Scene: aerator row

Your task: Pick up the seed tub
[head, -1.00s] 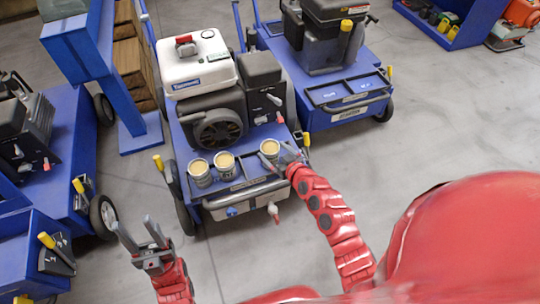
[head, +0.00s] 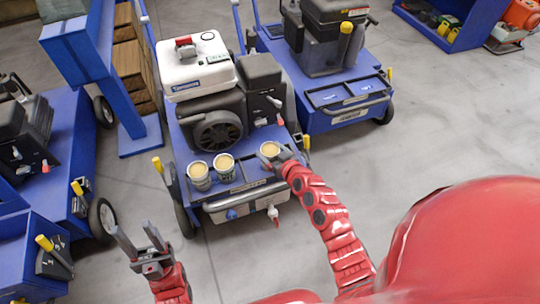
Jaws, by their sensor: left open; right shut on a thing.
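Three small tubs with tan contents stand at the front of the middle blue machine (head: 222,190). The left tub (head: 199,176) and the middle tub (head: 225,168) stand side by side. The right tub (head: 269,150) stands apart from them, and my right gripper (head: 279,155) is shut on it; the fingers partly cover its right side. I cannot tell whether this tub is clear of the tray. My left gripper (head: 138,243) is open and empty above the floor, in front of the machine and to its left.
The machine carries a white tank (head: 195,65) and a dark engine (head: 218,130) behind the tubs. Another blue machine (head: 340,110) stands to the right, and one (head: 60,150) to the left. Grey floor (head: 440,120) is clear at the right.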

